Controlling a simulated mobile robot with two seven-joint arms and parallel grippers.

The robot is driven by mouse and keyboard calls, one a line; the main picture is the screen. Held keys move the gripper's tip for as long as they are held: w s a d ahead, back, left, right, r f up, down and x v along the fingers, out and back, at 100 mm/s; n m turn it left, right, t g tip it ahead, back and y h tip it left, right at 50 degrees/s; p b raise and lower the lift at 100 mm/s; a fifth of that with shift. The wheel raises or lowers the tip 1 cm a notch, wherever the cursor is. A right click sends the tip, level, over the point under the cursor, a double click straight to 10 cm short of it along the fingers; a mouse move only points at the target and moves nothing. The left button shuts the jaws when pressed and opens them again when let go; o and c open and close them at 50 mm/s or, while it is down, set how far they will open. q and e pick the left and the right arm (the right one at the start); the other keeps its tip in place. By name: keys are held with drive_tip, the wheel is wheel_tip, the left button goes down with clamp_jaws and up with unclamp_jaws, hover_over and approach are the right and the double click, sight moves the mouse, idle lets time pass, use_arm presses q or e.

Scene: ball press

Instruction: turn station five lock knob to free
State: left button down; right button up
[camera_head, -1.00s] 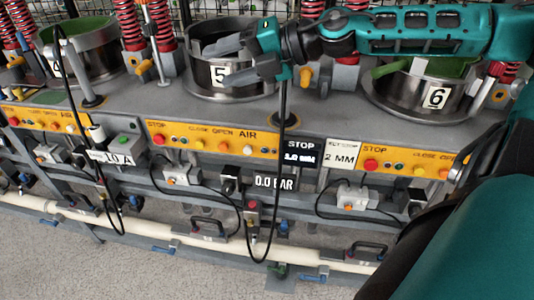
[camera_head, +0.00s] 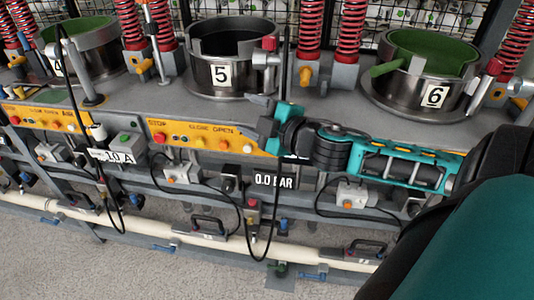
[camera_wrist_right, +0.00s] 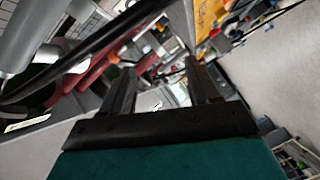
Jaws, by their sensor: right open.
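Station five is the metal pot marked 5 (camera_head: 236,75) in the head view. An orange knob (camera_head: 306,76) sits on a grey block to the right of this pot, below a red spring. A black box (camera_head: 230,180) stands below the station five panel. I cannot tell which part is the lock knob. My right gripper (camera_head: 254,122) is open and empty in front of the orange panel, below and right of the pot. It also shows in the right wrist view (camera_wrist_right: 160,92), with nothing between its fingers. My left gripper is not in view.
The orange button panel (camera_head: 190,136) runs along the bench front, partly hidden by my right arm. A black cable (camera_head: 283,170) hangs close to the right gripper. Pot six (camera_head: 438,96) stands at the right. A cream pipe (camera_head: 150,225) runs below.

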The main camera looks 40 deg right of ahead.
drive_tip(key=s+f+m+g+h, duration=0.2)
drive_tip(key=s+f+m, duration=0.3)
drive_tip(key=f, duration=0.4)
drive_tip(key=shift+s+a+f+m+g+h, duration=0.2)
drive_tip(key=shift+a+m+g+h, duration=0.2)
drive_tip(key=shift+g, duration=0.4)
